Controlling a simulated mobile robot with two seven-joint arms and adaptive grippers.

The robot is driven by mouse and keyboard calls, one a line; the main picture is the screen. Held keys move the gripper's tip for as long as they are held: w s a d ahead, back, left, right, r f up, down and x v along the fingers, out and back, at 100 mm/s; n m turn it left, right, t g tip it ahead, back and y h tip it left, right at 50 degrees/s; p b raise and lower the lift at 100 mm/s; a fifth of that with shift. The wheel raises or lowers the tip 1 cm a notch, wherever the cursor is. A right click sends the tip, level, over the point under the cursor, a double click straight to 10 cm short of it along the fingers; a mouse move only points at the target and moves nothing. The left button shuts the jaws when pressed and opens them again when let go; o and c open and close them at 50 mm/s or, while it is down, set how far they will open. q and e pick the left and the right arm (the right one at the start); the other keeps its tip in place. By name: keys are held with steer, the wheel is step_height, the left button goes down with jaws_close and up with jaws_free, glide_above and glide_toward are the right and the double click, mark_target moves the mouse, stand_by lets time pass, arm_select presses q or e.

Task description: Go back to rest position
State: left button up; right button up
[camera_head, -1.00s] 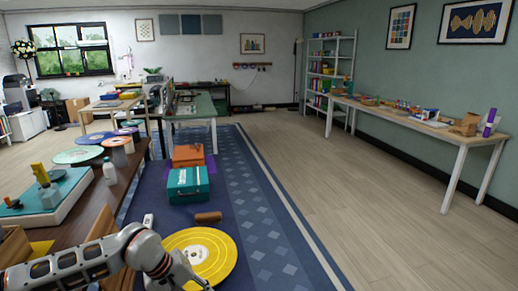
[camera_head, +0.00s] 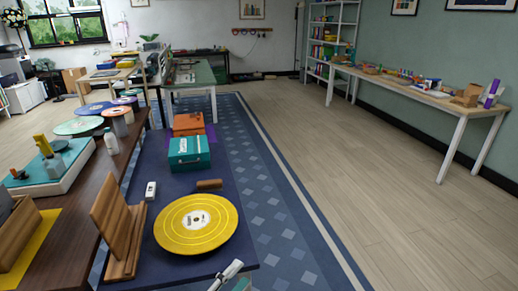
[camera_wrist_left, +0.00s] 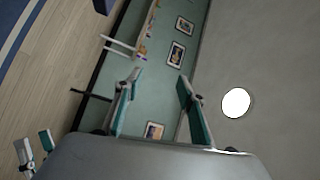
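My left gripper (camera_head: 236,272) shows at the bottom edge of the head view, in front of the mat, only partly in frame. In the left wrist view its two teal-padded fingers (camera_wrist_left: 160,80) stand wide apart with nothing between them; the wall and ceiling show behind. A second pair of teal-padded fingers, my right gripper (camera_wrist_left: 32,144), shows at the lower left of the left wrist view. Its fingers are apart and I see nothing between them. It does not show in the head view.
A yellow disc (camera_head: 196,224), wooden rack (camera_head: 116,228), brown cylinder (camera_head: 209,184), small white box (camera_head: 151,190), teal case (camera_head: 189,154) and orange box (camera_head: 188,123) are near my left gripper. A dark wooden table (camera_head: 80,222) stands left. The floor (camera_head: 330,150) at right is clear.

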arm_select(q)
steer(key=s+a+f+n+g+y, duration=0.2)
steer(key=s+a+f+n+y, duration=0.2)
steer(key=s+a+f+n, duration=0.3)
steer(key=s+a+f+n+g+y, duration=0.2)
steer(key=s+a+f+n+y, duration=0.2)
steer(key=s+a+f+n, duration=0.3)
step_height(320, 180, down, 6)
steer(key=s+n, duration=0.1)
steer(key=n, duration=0.3)
steer(key=shift+s+a+f+n+g+y, duration=0.15)
steer(key=shift+a+f+n+g+y, duration=0.15)
steer(key=shift+y, duration=0.1)
steer(key=c, duration=0.3)
steer(key=shift+a, duration=0.1)
steer(key=shift+c, duration=0.3)
